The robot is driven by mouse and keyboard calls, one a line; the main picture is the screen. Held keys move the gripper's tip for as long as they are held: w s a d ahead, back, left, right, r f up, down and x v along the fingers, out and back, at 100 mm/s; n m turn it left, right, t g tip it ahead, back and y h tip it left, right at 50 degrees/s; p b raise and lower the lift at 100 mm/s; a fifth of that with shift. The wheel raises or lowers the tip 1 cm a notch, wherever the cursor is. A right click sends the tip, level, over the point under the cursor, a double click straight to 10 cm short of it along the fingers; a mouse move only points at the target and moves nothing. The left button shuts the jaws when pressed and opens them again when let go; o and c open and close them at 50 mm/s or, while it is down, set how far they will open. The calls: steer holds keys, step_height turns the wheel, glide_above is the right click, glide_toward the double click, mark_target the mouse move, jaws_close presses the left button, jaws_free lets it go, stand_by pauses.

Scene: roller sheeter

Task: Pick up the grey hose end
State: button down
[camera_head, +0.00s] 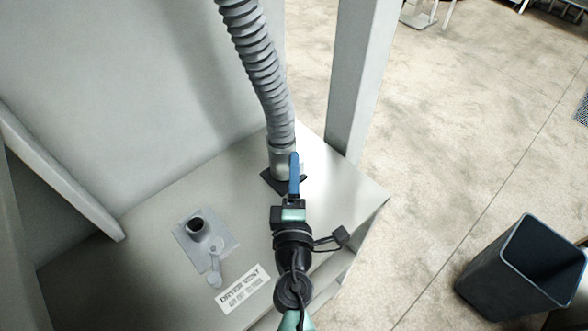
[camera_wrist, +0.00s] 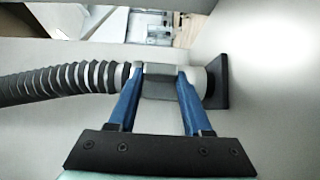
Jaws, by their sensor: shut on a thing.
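The grey ribbed hose (camera_head: 262,70) hangs down from the top of the head view. Its hose end (camera_head: 281,160), a smooth grey cuff, stands at a black square plate (camera_head: 270,182) on the light worktop. My gripper (camera_head: 294,160), with blue fingers, is at the hose end from the near side. In the wrist view my gripper (camera_wrist: 160,72) has one finger on each side of a grey block (camera_wrist: 158,84) on the hose end and is shut on it. The ribbed hose (camera_wrist: 60,82) runs left, and the black plate (camera_wrist: 221,82) is close on the right. I cannot tell whether cuff and plate touch.
A small plate (camera_head: 185,236) with a dark round port (camera_head: 196,226) and a grey lever-like part (camera_head: 214,268) lies left on the worktop, near a "DRYER VENT" label (camera_head: 245,290). A grey post (camera_head: 360,80) stands right of the hose. A dark bin (camera_head: 500,270) stands on the floor.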

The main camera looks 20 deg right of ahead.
step_height(320, 180, up, 17)
steer(key=p, duration=1.3)
steer(key=shift+f, duration=0.15)
